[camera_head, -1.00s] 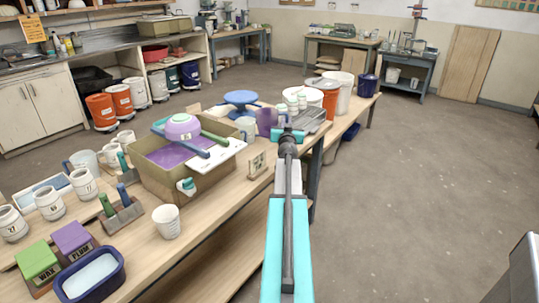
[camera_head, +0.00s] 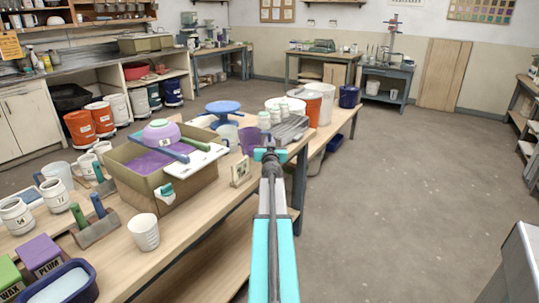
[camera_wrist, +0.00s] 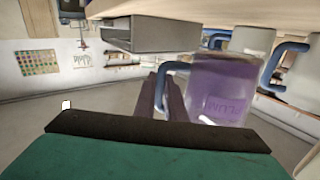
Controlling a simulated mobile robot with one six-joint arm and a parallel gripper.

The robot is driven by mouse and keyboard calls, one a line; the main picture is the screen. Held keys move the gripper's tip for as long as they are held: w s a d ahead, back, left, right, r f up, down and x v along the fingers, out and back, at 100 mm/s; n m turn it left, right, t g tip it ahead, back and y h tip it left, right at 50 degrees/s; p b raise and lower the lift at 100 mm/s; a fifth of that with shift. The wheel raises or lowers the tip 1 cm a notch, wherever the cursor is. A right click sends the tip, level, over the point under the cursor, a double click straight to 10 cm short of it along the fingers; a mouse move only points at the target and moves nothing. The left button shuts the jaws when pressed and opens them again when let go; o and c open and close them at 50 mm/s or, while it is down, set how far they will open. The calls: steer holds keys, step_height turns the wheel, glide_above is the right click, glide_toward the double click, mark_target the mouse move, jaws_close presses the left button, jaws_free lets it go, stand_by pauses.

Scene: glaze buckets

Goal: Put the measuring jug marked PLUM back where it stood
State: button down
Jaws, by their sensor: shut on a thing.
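The purple see-through measuring jug (camera_wrist: 218,88) fills the right middle of the wrist view, upright, its PLUM mark readable and its blue handle on the left. My gripper (camera_wrist: 167,95) is shut on this jug at the handle side. In the head view the purple jug (camera_head: 249,139) shows just beyond my gripper (camera_head: 268,154), by the right edge of the wooden table (camera_head: 192,232). My gripper hides part of it. I cannot tell whether its base touches the table.
A pale jug (camera_head: 228,134) with a blue handle stands close left of the purple one. A small card stand (camera_head: 240,170) is in front; white jars (camera_head: 264,120), a grey tray (camera_head: 291,129) and buckets (camera_head: 319,103) stand behind. Open floor lies right.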

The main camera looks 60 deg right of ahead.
stand_by(0.4)
steer(key=shift+f+b, duration=1.9)
steer(key=shift+b, duration=0.05)
steer(key=shift+f, duration=0.15)
steer(key=c, duration=1.8)
jaws_free()
steer(key=shift+s+a, duration=0.1)
steer(key=shift+v, duration=5.9)
